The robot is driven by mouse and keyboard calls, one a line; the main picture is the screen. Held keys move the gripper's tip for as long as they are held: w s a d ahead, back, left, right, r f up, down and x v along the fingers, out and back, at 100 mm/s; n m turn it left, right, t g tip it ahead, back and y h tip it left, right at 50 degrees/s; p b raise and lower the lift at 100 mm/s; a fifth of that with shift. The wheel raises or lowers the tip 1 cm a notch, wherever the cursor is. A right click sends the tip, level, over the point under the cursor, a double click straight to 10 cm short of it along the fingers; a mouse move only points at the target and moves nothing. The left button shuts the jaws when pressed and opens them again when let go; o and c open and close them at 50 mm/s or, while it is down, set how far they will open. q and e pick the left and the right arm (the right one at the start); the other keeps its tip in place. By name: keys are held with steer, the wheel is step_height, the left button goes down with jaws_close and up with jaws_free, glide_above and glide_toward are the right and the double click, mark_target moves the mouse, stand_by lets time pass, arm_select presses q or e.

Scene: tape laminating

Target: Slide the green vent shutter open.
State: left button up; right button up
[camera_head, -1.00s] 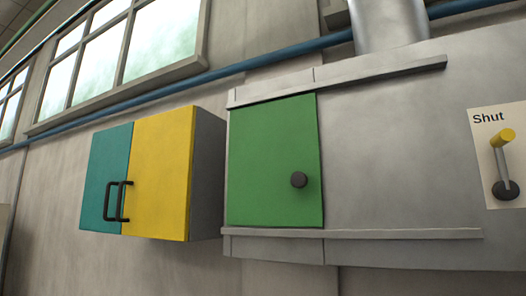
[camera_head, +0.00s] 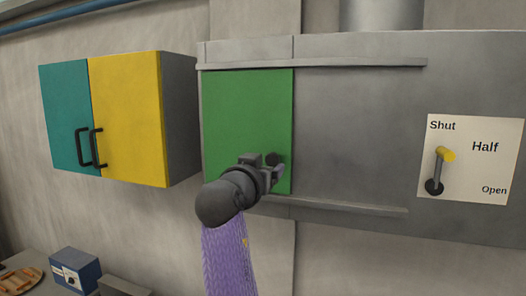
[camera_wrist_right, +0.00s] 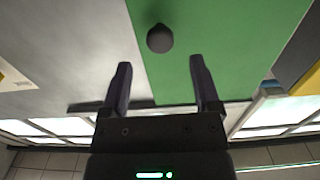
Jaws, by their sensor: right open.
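The green vent shutter (camera_head: 245,110) is a flat panel at the left end of the grey duct, between an upper rail (camera_head: 330,63) and a lower rail (camera_head: 340,206). Its dark round knob (camera_head: 272,158) is near its lower right. My right gripper (camera_head: 266,168) is in front of the knob and partly covers it. In the right wrist view, the gripper (camera_wrist_right: 160,62) is open, with the knob (camera_wrist_right: 160,38) just beyond its fingertips, centred between them. I see no contact. My left gripper is not in view.
Bare duct face (camera_head: 360,130) lies right of the shutter. Further right is a label plate (camera_head: 466,175) reading Shut, Half, Open, with a yellow-tipped lever (camera_head: 438,172) pointing up near Shut. A teal and yellow cabinet (camera_head: 130,120) hangs to the left. A blue box (camera_head: 75,270) is lower left.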

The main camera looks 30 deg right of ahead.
mark_target(271, 161)
steer(key=p+x, duration=0.1)
steer(key=x, duration=0.3)
steer(key=shift+w+d+r+p, duration=0.15)
steer(key=shift+w+d+p, duration=0.05)
steer(key=shift+d+p, duration=0.15)
steer(key=shift+w+d, duration=0.2)
steer(key=shift+w, duration=0.05)
jaws_close()
stand_by(0.8)
